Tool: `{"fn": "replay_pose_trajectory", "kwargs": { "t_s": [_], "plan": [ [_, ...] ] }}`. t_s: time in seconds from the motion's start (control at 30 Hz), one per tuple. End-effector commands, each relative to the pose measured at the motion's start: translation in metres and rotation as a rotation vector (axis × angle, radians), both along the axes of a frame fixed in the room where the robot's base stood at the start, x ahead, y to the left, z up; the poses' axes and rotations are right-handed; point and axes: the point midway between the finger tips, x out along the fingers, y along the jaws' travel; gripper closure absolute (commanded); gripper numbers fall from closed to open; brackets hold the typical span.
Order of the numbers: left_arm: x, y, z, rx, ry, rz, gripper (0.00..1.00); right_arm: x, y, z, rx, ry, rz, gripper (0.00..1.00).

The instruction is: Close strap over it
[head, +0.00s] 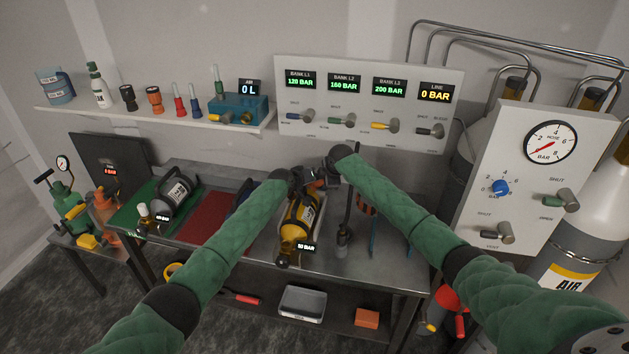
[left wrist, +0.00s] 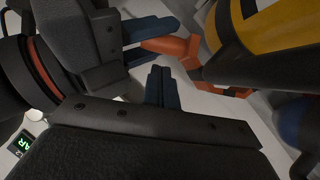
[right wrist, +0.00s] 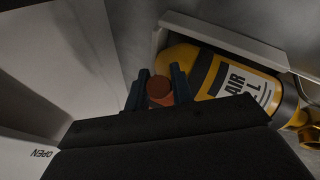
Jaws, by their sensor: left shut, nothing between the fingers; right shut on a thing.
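A yellow cylinder (head: 298,222) with a black band lies on the bench in front of me. An orange strap (left wrist: 175,47) runs beside the cylinder in the left wrist view. My right gripper (head: 325,173) is shut on the strap; its orange-red end (right wrist: 160,90) shows between the blue fingers. My left gripper (head: 303,181) is shut and empty close by, its fingertips (left wrist: 160,85) just below the strap. The grippers hide much of the strap in the head view.
A grey cylinder (head: 174,194) lies on a green mat at the left, beside a red mat (head: 207,216). A valve panel (head: 360,105) stands behind the bench. A gauge panel (head: 524,185) stands at the right. Some bare bench (head: 385,265) shows at the right front.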

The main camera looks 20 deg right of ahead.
Motion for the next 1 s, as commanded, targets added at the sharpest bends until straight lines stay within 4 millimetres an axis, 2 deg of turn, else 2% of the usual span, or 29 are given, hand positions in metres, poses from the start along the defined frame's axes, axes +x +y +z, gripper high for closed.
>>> {"fn": "replay_pose_trajectory", "kwargs": {
  "t_s": [0.2, 0.63, 1.0],
  "plan": [
    [-0.002, -0.008, -0.01, -0.002, 0.0, 0.0, 1.0, 0.0, 0.001, 0.0, 0.001, 0.001, 0.002, 1.0],
    [-0.003, -0.01, -0.013, -0.002, 0.0, 0.0, 1.0, 0.0, 0.001, 0.0, 0.001, 0.001, 0.001, 1.0],
    [-0.011, -0.022, -0.027, 0.001, 0.004, -0.003, 1.0, 0.001, 0.004, 0.003, 0.004, -0.003, 0.004, 1.0]
  ]
}}
